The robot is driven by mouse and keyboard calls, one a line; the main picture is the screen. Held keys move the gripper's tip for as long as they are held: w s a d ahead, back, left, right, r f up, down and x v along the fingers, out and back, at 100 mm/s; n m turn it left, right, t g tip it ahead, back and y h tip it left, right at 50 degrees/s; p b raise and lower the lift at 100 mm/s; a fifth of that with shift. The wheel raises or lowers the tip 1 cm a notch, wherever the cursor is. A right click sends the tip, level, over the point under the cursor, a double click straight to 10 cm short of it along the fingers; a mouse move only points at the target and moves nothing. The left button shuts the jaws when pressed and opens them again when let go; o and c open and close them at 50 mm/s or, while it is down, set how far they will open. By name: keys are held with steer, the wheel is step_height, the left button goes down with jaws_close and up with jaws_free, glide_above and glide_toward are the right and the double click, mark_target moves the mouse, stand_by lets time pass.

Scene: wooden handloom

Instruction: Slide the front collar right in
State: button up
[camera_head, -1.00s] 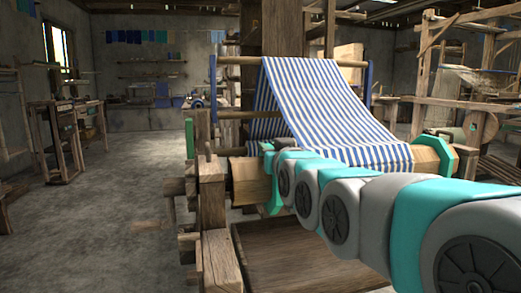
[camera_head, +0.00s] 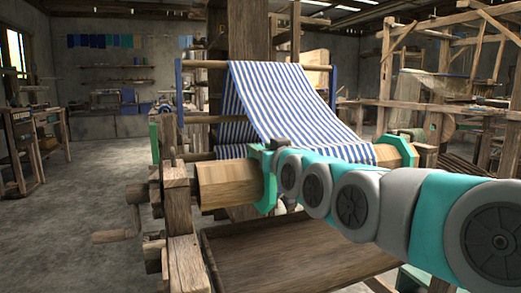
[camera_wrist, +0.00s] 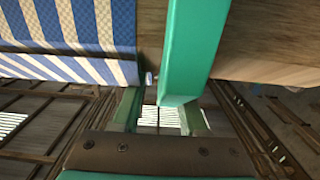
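The front collar (camera_head: 267,183) is a green ring on the wooden front beam (camera_head: 228,184), left of the blue-and-white striped cloth (camera_head: 300,122). In the wrist view the collar (camera_wrist: 182,55) stands close to the cloth's edge (camera_wrist: 120,40), with a narrow strip of bare wood between them. My gripper (camera_wrist: 158,117) is open, its green fingers on either side of the collar's lower end. The right finger is very near the collar; I cannot tell whether it touches. In the head view my arm hides the gripper. A second green collar (camera_head: 407,150) sits near the beam's far right end.
A wooden post (camera_head: 177,205) of the loom frame stands left of the beam, with a crank handle (camera_head: 117,236) beside it. A wide wooden board (camera_head: 290,255) lies below the beam. Open floor (camera_head: 70,215) lies to the left.

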steer(key=shift+o, duration=0.5)
steer(key=shift+s, duration=0.1)
steer(key=v, duration=0.7)
steer(key=shift+s, duration=0.3)
steer(key=shift+s+d, duration=0.1)
steer(key=shift+d, duration=0.05)
